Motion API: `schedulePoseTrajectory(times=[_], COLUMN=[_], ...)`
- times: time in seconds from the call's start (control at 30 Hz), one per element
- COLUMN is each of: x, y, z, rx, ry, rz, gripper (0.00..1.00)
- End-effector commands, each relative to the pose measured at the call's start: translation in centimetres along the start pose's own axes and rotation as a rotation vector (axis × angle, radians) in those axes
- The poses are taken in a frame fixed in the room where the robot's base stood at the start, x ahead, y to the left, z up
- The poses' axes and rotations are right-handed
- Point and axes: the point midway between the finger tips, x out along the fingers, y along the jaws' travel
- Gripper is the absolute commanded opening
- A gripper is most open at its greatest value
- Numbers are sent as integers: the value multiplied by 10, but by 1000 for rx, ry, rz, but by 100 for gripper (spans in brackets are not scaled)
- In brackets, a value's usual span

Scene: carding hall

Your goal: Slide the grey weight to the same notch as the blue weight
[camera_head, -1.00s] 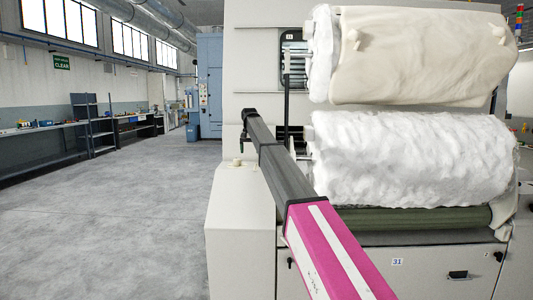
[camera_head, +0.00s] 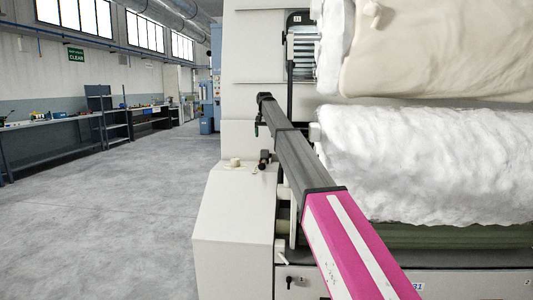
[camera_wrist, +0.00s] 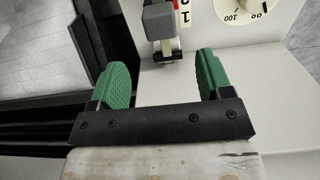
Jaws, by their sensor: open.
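I cannot make out the blue weight or the notches in any view.
A white dial (camera_wrist: 248,14) marked 100 is at the top right of the wrist view. In the head view, the pale machine cabinet (camera_head: 228,225) carries a cream knob (camera_head: 235,162). White fibre rolls (camera_head: 430,160) fill the right. The grey floor (camera_head: 100,220) at left is clear.

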Motion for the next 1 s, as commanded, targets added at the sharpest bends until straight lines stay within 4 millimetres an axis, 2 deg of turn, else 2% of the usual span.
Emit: schedulePoseTrajectory(times=[0.17,0.5,0.6,0.73,0.97,1.0], x=[21,80,92,100,101,101], y=[0,0,0,0,0,0], z=[1,1,1,0,0,0], rx=[0,0,0,0,0,0], ry=[-1,-1,-1,1,1,1], rz=[0,0,0,0,0,0], gripper=[72,72,72,72,72,66])
